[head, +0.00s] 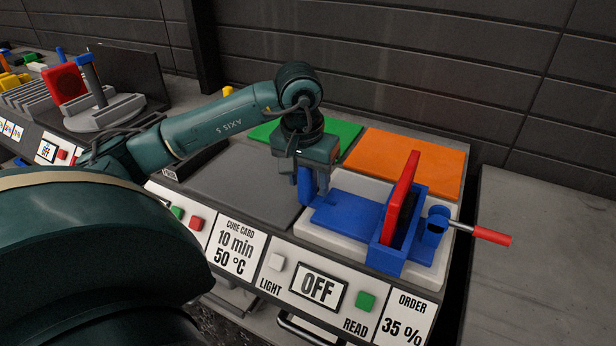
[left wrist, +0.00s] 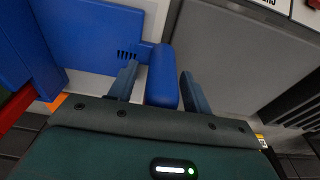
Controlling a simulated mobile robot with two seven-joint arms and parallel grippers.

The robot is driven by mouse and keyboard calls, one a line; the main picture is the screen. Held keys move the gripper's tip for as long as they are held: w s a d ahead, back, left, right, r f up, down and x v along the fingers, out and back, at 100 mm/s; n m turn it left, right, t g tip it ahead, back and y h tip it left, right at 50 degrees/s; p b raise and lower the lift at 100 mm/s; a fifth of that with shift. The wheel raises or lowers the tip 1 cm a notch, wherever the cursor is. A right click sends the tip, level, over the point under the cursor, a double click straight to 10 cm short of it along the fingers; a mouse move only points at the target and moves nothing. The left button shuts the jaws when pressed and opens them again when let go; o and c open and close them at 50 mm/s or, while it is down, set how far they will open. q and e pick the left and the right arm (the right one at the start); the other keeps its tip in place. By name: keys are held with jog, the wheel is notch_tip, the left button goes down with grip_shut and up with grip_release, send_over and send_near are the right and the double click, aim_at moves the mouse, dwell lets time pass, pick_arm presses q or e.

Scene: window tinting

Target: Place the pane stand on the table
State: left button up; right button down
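The blue pane stand (head: 352,217) sits on a white slab (head: 335,243) on the bench, with a red panel (head: 402,186) and a dark face upright in its slot. Its upright blue handle is at its left end and also shows in the left wrist view (left wrist: 162,75). My left gripper (head: 314,185) is lowered over this handle. In the left wrist view its fingers (left wrist: 160,90) stand on either side of the handle, with a visible gap on the left one; the right one looks close. My right gripper is not in view.
A tool with a red grip (head: 490,236) sticks out to the right from a blue cup on the stand. A grey pad (head: 245,187), a green pad (head: 340,135) and an orange pad (head: 410,155) lie around. A bare grey surface (head: 545,250) is at the right.

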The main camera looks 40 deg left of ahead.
pick_arm(q)
jog(key=shift+r, duration=0.2)
jog(key=r, duration=0.3)
jog(key=s+r+p, duration=0.1)
jog(key=r, duration=0.6)
jog(key=shift+s+d+r, duration=0.2)
jog(key=shift+r, duration=0.1)
jog(key=shift+r+p, duration=0.35)
jog(key=shift+s+r, duration=0.15)
jog(key=shift+r, duration=0.1)
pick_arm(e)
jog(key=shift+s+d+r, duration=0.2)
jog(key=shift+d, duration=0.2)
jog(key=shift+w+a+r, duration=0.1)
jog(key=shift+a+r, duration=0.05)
